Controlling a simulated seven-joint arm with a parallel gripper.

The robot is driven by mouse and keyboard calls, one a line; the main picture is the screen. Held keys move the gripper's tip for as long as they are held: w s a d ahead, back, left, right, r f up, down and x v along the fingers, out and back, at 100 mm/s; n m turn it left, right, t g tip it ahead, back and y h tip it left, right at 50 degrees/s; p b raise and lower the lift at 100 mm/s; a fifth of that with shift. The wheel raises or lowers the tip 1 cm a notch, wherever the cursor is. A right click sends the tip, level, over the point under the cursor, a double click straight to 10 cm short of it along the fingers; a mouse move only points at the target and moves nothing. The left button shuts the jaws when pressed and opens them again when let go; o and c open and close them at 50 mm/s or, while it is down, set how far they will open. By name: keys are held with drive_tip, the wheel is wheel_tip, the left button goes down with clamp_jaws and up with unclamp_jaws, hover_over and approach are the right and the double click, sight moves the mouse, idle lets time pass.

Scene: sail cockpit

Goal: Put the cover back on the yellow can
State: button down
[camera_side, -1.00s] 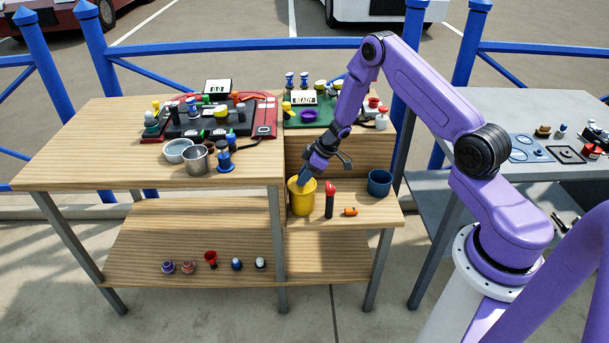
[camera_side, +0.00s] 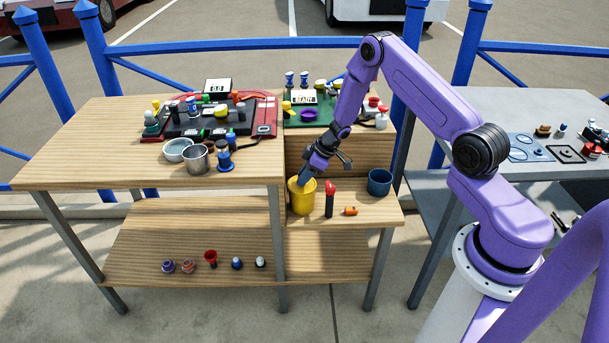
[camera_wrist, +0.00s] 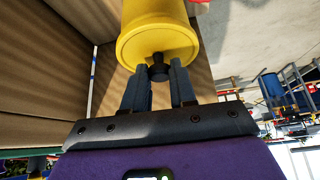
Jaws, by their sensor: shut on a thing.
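The yellow can (camera_side: 301,202) stands on the lower right shelf, below the raised wooden block. My gripper (camera_side: 306,178) points down over its top. In the wrist view the can (camera_wrist: 152,14) is above the fingertips, with the yellow cover (camera_wrist: 176,43) at its near end. The cover's black knob (camera_wrist: 158,73) lies between the two fingers of my gripper (camera_wrist: 160,68), which are shut on it. The cover appears to be at the can's mouth. I cannot tell whether it is fully seated.
A black bottle with a red top (camera_side: 329,199) and an orange item (camera_side: 350,211) stand close right of the can. A dark blue pot (camera_side: 380,183) is further right. The wooden block (camera_side: 340,155) rises behind. A steel cup (camera_side: 195,160) stands on the left table.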

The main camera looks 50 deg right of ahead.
drive_tip(key=shift+c, duration=1.8)
unclamp_jaws()
drive_tip(key=shift+r, duration=0.1)
drive_tip(key=shift+r, duration=3.4)
clamp_jaws()
